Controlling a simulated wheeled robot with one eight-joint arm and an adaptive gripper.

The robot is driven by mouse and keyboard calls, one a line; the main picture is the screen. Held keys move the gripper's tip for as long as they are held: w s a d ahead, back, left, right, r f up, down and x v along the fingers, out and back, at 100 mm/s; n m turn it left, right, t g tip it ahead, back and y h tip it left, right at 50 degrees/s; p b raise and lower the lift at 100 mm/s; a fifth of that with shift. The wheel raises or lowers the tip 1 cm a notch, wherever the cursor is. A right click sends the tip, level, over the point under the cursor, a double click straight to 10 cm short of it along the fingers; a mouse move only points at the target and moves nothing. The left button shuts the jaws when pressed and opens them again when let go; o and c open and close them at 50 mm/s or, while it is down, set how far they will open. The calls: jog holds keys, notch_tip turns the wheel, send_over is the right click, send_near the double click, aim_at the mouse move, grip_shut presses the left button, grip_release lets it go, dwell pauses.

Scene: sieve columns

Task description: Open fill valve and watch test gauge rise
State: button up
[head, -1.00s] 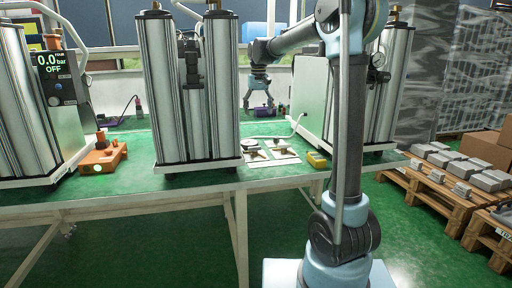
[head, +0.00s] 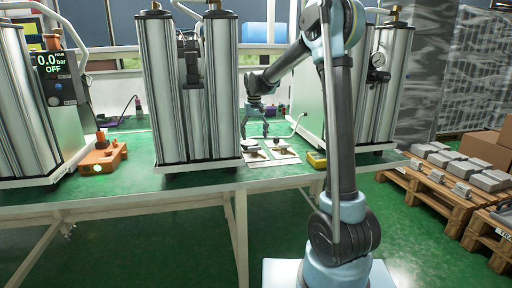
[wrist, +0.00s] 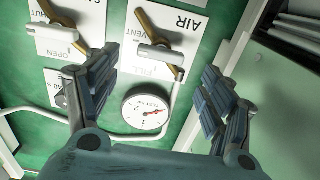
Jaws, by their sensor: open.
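My gripper (head: 254,128) hangs low over the bench beside the middle column; in the wrist view my gripper (wrist: 158,75) is open and empty. Between and beyond its fingers is the air valve (wrist: 158,52), with a brass-coloured handle, on a white plate (wrist: 190,42) marked AIR, VENT and FILL, upside down. The fingers do not visibly grasp it. The round white test gauge (wrist: 145,107) lies between the fingers, closer to the palm; its red needle points right in the picture. I cannot read its value exactly. A second valve (wrist: 52,14) on a plate marked OPEN is at left.
The middle sieve column (head: 190,90) stands left of my gripper, and another column (head: 380,90) right. An orange device (head: 102,156) and a display reading 0.0 bar OFF (head: 54,68) are at left. A yellow block (head: 317,160) lies near the bench edge. A pale hose (wrist: 95,132) curves past the gauge.

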aim_at(254, 149)
jog(key=shift+f, duration=2.7)
